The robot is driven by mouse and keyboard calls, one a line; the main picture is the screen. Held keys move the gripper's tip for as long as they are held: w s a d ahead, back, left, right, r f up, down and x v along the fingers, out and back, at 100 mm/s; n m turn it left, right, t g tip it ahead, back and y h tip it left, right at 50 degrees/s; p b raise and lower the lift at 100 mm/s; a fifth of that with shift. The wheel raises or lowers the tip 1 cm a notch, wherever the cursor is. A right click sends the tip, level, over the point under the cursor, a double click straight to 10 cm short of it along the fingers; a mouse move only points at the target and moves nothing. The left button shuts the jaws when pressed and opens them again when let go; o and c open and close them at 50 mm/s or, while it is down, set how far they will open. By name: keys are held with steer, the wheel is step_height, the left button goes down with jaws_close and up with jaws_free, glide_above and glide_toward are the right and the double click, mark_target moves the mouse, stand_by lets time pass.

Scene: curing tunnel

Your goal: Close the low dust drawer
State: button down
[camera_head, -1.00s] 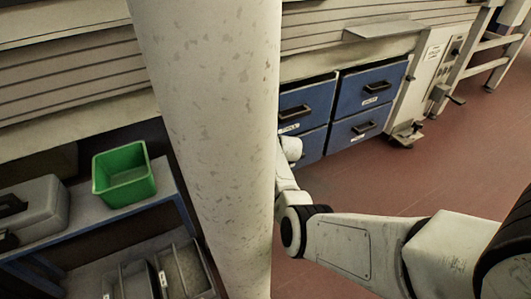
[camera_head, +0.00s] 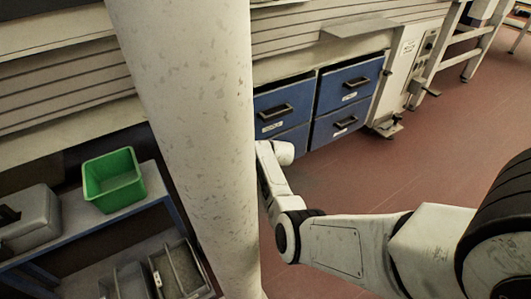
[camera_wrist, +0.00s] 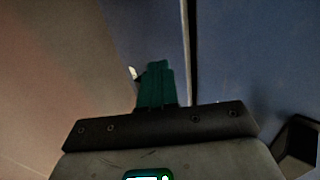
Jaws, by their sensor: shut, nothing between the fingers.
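A block of blue drawers stands below the tunnel. Its upper left drawer (camera_head: 272,120), upper right drawer (camera_head: 350,78) and lower right drawer (camera_head: 325,131) show dark handles and small labels I cannot read. The lower left drawer (camera_head: 297,140) is partly hidden by my arm and the pale column, so I cannot tell how far out it stands. In the wrist view, my gripper (camera_wrist: 157,65) has its teal fingers shut and empty, close to a blue panel (camera_wrist: 235,55) with a narrow gap along it. Contact is unclear. In the head view my gripper is hidden.
The pale column (camera_head: 195,130) blocks the middle of the head view. A green bin (camera_head: 112,180) and a grey case (camera_head: 30,220) are on a low shelf unit at left. A control cabinet (camera_head: 403,75) stands right of the drawers. The red floor (camera_head: 400,170) there is clear.

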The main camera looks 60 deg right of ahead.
steer(key=p+v, duration=0.5)
steer(key=v, duration=0.4)
